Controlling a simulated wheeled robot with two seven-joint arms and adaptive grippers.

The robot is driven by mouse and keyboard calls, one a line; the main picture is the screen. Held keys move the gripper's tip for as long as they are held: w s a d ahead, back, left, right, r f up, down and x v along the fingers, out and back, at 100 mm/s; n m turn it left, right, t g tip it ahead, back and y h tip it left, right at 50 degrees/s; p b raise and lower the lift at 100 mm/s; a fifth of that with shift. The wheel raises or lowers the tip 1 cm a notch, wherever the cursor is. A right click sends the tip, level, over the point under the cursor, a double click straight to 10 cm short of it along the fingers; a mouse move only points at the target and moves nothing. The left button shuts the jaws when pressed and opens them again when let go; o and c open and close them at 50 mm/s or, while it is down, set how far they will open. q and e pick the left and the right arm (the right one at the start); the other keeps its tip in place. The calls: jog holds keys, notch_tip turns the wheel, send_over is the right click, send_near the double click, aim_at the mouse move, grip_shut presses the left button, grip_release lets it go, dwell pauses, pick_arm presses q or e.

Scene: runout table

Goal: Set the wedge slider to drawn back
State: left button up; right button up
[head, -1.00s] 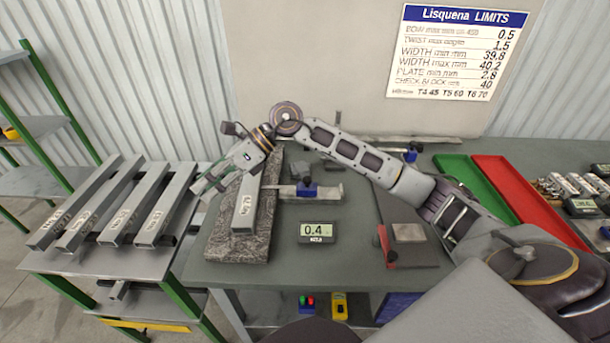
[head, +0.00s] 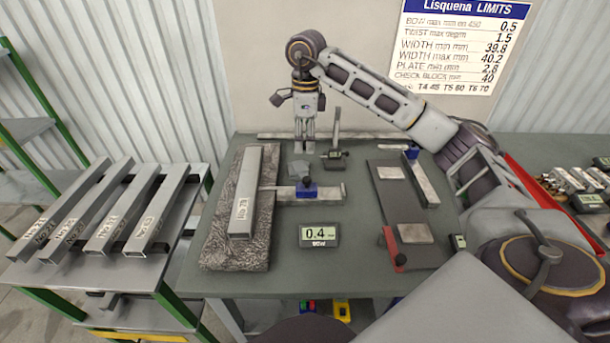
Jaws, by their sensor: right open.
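A blue slider with a black knob (head: 307,188) sits on a flat metal strip (head: 331,191), which looks like the wedge. The strip lies across the table, its left end by the grey square tube (head: 247,195) on the speckled stone plate (head: 222,250). I cannot tell the slider's exact setting. The display (head: 319,234) in front reads 0.4. My right gripper (head: 305,137) points down, open and empty, above the table's back part, behind the slider and apart from it. My left gripper is not in view.
A small grey block (head: 298,170) and a dark gauge with an upright post (head: 335,158) stand near my right gripper. Several tubes lie on the left rack.

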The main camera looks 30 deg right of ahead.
aim_at(306, 179)
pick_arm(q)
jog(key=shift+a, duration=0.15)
pick_arm(e)
jog(key=shift+s+d+r, duration=0.1)
jog(key=shift+d+r, duration=0.1)
jog(key=shift+d, duration=0.2)
jog(key=shift+f, duration=0.2)
notch_tip(306, 179, down, 13)
jog(key=shift+f+p, duration=0.2)
jog(key=shift+p, duration=0.4)
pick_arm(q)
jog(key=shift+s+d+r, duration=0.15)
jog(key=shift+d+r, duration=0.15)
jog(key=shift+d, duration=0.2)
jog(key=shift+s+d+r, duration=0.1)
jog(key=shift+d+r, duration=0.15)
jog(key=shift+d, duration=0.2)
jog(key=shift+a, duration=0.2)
